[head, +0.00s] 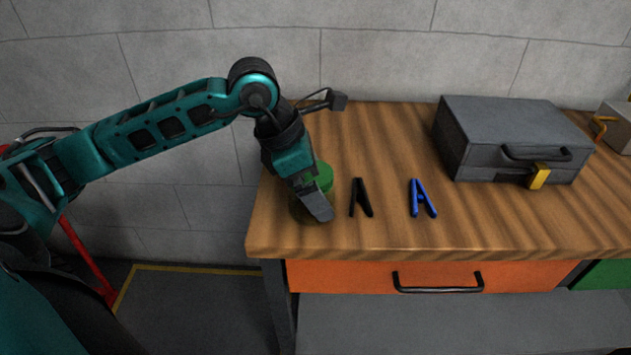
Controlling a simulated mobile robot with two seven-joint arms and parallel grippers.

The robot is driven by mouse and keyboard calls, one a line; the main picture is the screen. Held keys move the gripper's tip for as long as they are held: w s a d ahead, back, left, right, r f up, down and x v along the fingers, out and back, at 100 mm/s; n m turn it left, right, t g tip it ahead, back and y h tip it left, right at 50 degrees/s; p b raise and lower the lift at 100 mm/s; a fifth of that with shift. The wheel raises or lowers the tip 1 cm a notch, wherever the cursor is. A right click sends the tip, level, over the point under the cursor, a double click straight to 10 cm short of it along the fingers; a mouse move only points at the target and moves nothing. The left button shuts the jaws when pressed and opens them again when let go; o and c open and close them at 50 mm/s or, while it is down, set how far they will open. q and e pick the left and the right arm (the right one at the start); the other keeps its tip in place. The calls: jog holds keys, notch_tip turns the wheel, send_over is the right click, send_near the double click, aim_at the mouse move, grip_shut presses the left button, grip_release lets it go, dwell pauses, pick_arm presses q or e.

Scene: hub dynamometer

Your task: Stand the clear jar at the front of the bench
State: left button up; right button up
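My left gripper (314,200) points down over the left end of the wooden bench (380,140). Beside and partly behind it is a jar with a green top (322,174), near the bench's left edge. Some of its greenish side shows to the left of the fingers. The gripper covers most of the jar, so I cannot tell if it is clear, or if the fingers touch or hold it. The near finger is in front of the jar; the other finger is hidden. My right gripper is not in view.
A black clamp (360,198) and a blue clamp (422,198) lie right of the jar. A grey case (510,135) with a yellow latch stands further right. The bench's front strip is clear, above an orange drawer (430,276). A wall stands behind.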

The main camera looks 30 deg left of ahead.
pick_arm(q)
jog(key=v, duration=1.2)
